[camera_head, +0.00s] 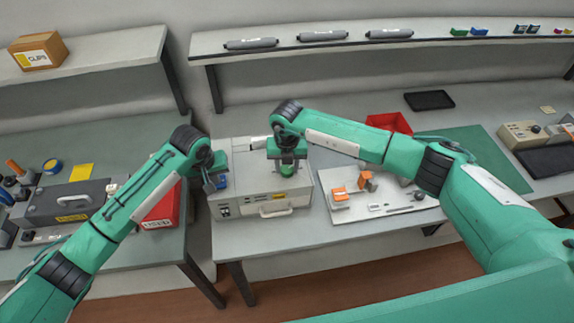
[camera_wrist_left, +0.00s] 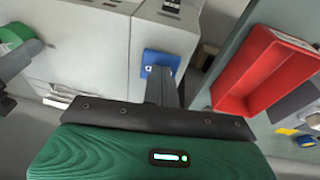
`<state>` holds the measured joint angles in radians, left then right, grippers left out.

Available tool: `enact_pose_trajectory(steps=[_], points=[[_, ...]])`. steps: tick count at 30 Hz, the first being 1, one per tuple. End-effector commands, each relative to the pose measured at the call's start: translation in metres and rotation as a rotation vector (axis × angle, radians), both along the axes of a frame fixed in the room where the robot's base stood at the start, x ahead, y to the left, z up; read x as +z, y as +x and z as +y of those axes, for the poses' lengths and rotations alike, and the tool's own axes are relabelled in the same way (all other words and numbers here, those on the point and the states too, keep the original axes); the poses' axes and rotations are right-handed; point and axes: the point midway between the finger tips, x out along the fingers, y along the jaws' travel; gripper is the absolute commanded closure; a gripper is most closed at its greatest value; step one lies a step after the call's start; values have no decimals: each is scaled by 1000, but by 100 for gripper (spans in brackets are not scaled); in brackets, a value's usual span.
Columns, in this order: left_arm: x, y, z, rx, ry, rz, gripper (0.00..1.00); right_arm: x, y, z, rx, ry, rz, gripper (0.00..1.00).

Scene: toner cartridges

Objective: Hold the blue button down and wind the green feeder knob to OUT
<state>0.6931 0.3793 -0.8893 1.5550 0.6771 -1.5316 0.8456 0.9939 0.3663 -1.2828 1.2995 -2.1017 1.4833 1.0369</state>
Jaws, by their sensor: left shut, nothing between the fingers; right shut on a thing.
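The light grey machine (camera_head: 240,201) stands on the bench in the middle. The blue button (camera_wrist_left: 150,58) is on its side face in the left wrist view; it also shows at the machine's left in the head view (camera_head: 222,184). My left gripper (camera_wrist_left: 158,75) is shut and empty, its fingertips in front of the blue button and overlapping it. I cannot tell how far the button is pressed. My right gripper (camera_head: 287,162) points down over the machine's top, shut on the green knob (camera_head: 287,170). The knob also shows in the left wrist view (camera_wrist_left: 14,36). Its OUT mark cannot be read.
A red bin (camera_head: 163,210) stands left of the machine, across a gap between the benches. A white tray (camera_head: 370,208) with orange parts lies to the right. Another red bin (camera_head: 390,122) is behind my right arm. Shelves with grey cartridges (camera_head: 323,36) run along the back.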

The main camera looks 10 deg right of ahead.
Motion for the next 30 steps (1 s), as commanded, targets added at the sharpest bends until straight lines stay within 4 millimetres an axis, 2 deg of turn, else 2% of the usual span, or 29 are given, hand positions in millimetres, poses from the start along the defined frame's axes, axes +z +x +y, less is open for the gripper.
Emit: enact_pose_trajectory(steps=[9, 23, 24, 27, 30], points=[[-2, -1, 0, 0, 2, 3, 100, 0, 0, 0, -92, -1, 0, 85], [-2, -1, 0, 0, 2, 3, 100, 0, 0, 0, -104, -1, 0, 85], [-2, -1, 0, 0, 2, 3, 100, 0, 0, 0, -104, 0, 0, 56], [-2, -1, 0, 0, 2, 3, 100, 0, 0, 0, -104, 0, 0, 41], [-2, -1, 0, 0, 1, 3, 100, 0, 0, 0, -103, 0, 0, 41]])
